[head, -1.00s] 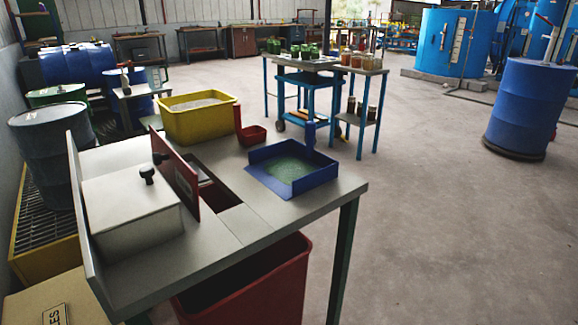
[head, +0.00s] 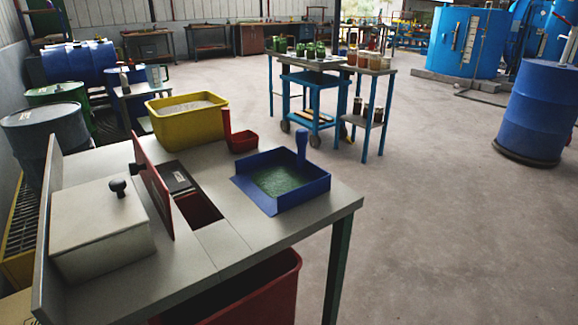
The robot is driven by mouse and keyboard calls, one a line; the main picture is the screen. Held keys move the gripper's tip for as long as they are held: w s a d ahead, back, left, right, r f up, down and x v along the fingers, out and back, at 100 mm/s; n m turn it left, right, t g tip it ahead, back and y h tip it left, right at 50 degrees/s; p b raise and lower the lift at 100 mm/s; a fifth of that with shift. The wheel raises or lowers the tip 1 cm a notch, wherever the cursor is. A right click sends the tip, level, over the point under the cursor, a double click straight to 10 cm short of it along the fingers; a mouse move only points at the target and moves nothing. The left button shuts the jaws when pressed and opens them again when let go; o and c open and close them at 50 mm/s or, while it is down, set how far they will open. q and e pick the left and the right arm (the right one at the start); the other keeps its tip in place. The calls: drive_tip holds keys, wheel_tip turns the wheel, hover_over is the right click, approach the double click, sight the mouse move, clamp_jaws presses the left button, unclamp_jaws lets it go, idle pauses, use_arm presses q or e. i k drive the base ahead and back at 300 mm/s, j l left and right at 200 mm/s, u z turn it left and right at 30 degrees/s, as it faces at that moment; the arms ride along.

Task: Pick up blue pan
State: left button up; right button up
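The blue pan (head: 313,190) rests on the grey table (head: 215,275), near its right side. It is a shallow square tray with raised walls on three sides and a sloped lip toward the left front. An upright blue handle (head: 302,143) stands at its back. Green granular material (head: 281,180) covers its floor. Neither of my grippers is in view.
A red scoop (head: 242,141) and a yellow tub (head: 188,119) stand behind the pan. A lidded grey box (head: 98,240), a red upright panel (head: 150,185) and a table opening (head: 198,209) lie left. A red bin (head: 262,292) is below. Floor to the right is clear.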

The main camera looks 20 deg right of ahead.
sight(277, 179)
drive_tip(key=i+l+u, duration=0.4)
drive_tip(key=l, duration=1.25)
drive_tip(key=l+u, duration=0.45)
drive_tip(key=l, duration=1.15)
drive_tip(key=k, duration=0.05)
